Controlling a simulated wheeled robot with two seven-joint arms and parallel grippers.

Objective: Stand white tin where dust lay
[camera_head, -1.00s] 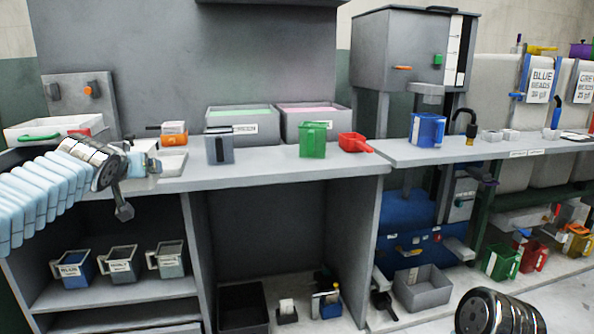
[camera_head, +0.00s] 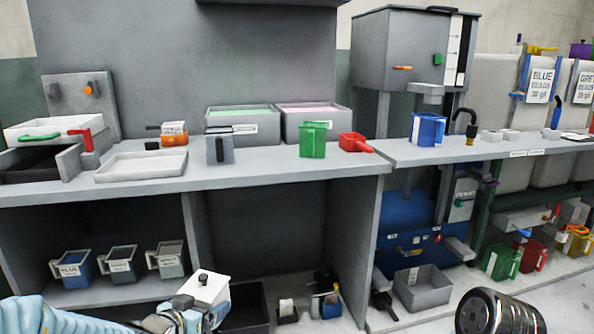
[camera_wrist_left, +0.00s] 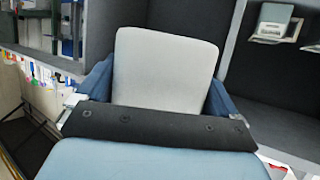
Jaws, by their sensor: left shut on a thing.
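My left gripper (camera_head: 203,309) is low in front of the bench, below the counter top. It is shut on a white, box-like tin (camera_head: 207,287) with a small dark spot on top. In the left wrist view the pale face of the tin (camera_wrist_left: 165,65) sits between the two blue fingers. I cannot make out any dust in these frames.
A white shallow tray (camera_head: 140,175) lies on the counter, beside a dark-bottomed tray (camera_head: 68,163). Several jugs, including a blue one (camera_head: 73,270), stand on the shelf below. A dark open bin (camera_head: 262,308) is on the floor. The front counter strip is clear.

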